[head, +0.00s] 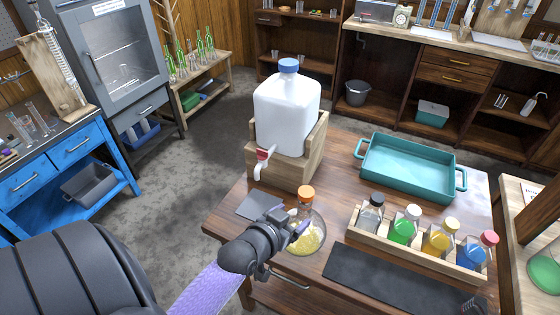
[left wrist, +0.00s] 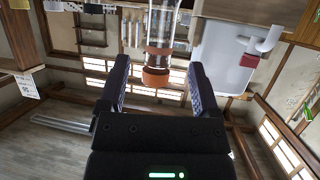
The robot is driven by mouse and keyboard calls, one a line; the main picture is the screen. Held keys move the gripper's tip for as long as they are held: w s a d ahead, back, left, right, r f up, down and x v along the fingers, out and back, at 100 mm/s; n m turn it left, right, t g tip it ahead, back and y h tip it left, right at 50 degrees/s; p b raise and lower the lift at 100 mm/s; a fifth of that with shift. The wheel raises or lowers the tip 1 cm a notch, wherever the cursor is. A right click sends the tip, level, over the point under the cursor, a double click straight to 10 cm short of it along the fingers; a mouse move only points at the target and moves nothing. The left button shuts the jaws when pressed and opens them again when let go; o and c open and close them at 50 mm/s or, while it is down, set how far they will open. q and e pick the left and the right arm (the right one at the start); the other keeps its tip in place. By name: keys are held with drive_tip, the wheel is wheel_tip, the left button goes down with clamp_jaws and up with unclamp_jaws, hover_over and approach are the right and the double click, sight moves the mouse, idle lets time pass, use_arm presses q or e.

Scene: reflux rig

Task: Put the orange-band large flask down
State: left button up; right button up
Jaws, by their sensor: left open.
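The orange-band large flask (head: 309,239) stands upright on the wooden table, with yellow contents in its round bottom and an orange top on its neck. My left gripper (head: 300,231) is at the flask's neck, coming in from the lower left. In the left wrist view the flask's neck and orange parts (left wrist: 157,76) show between the two spread fingers (left wrist: 158,72), with space on both sides. The gripper is open. The gripper hides part of the flask's left side in the head view. My right gripper is not clearly seen.
A white jug (head: 287,110) with a red tap sits on a wooden stand (head: 300,168) behind the flask. A wooden rack (head: 415,252) of coloured bottles is to the right, with a dark mat (head: 385,280) before it. A teal tray (head: 408,190) is behind. A grey pad (head: 262,204) lies left.

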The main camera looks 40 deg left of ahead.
use_arm(q)
drive_tip(key=v, duration=0.6)
drive_tip(key=s+d+f+g, duration=0.1)
drive_tip(key=s+f+g, duration=0.2)
drive_tip(key=f, duration=0.6)
drive_tip(key=s+d+f+g, duration=0.2)
drive_tip(key=s+f, duration=0.1)
drive_tip(key=f, duration=0.5)
drive_tip(key=s+d+f+m+g, duration=0.1)
drive_tip(key=s+f+g, duration=0.2)
drive_tip(key=s+f, duration=0.3)
drive_tip(key=s+d+f+m+g, duration=0.2)
drive_tip(key=s+f+g, duration=0.2)
drive_tip(key=s, duration=1)
wheel_tip(320, 180, down, 3)
drive_tip(key=shift+f+g+h+p, duration=0.1)
drive_tip(key=shift+g+h+p, duration=0.2)
drive_tip(key=shift+h+p, duration=0.1)
drive_tip(key=shift+s+a, duration=0.1)
drive_tip(key=shift+s, duration=0.15)
